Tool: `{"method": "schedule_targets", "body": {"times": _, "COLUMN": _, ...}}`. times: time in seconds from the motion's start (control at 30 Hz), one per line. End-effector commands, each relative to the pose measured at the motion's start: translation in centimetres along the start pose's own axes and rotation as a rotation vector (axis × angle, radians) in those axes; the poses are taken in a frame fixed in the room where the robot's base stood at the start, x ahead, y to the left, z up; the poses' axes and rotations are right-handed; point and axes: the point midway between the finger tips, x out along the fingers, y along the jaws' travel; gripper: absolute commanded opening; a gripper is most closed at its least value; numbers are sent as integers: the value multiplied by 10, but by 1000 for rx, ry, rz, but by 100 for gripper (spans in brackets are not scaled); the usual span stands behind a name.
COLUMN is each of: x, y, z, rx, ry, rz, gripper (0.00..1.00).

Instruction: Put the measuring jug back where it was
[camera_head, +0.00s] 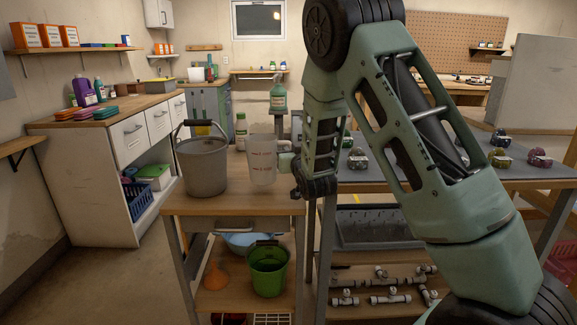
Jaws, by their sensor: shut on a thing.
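The measuring jug (262,165) is clear and pale with red markings. It is upright over the small wooden-topped cart (235,207), just right of a grey bucket (203,168). I cannot tell whether its base touches the top. My gripper (290,168) comes from the right and is shut on the jug at its right, handle side. The fingertips and much of the handle are hidden by the gripper and too small to make out.
The cart's lower shelf holds a green bucket (268,270), an orange funnel (216,276) and a blue bowl (243,241). The cart top's front is clear.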

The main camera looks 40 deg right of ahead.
Motion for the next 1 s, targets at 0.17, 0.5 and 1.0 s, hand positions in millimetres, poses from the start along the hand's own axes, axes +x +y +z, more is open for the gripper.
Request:
{"method": "schedule_targets", "body": {"times": 0.17, "x": 0, "y": 0, "z": 24, "rx": -1, "ry": -3, "rz": -1, "gripper": 0}}
{"method": "schedule_targets", "body": {"times": 0.5, "x": 0, "y": 0, "z": 36, "rx": 1, "ry": 2, "rz": -1, "gripper": 0}}
{"method": "schedule_targets", "body": {"times": 1.0, "x": 0, "y": 0, "z": 39, "rx": 0, "ry": 0, "rz": -1, "gripper": 34}}
